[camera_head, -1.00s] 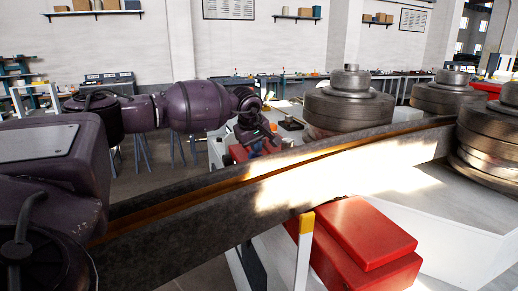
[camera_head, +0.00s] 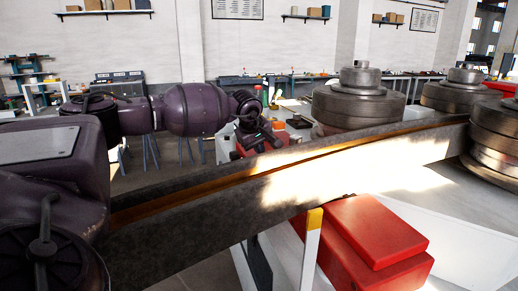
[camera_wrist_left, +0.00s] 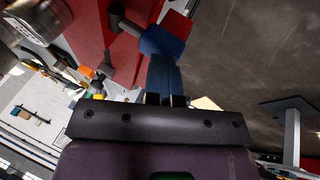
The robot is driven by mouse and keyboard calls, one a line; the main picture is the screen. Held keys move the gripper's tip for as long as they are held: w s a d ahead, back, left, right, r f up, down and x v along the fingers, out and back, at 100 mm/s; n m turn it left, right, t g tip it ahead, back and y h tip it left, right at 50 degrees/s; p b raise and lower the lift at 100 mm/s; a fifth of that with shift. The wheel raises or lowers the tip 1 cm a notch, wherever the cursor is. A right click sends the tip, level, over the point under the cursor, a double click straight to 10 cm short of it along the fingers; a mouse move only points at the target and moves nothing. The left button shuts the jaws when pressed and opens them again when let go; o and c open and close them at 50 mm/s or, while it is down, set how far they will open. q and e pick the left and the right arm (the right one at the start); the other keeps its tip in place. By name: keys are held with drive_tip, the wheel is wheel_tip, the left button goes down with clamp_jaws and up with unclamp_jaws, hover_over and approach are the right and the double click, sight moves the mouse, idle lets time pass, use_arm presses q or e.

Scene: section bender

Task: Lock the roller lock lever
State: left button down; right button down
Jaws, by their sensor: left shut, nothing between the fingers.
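The red machine body shows in the left wrist view (camera_wrist_left: 110,45). My left gripper (camera_head: 262,140) is beyond the long steel beam in the head view, close to a red part of the machine. The lever is too small and hidden to make out in the head view. My right gripper is not in view.
The long steel beam (camera_head: 330,180) crosses in front of my left arm. Large steel rollers (camera_head: 358,100) stand to the right of the gripper. A red box (camera_head: 370,235) is below the beam. Workbenches line the back wall, and open floor lies behind my left arm.

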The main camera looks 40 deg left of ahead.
use_arm(q)
drive_tip(key=shift+s+f, duration=0.1)
drive_tip(key=shift+f, duration=0.1)
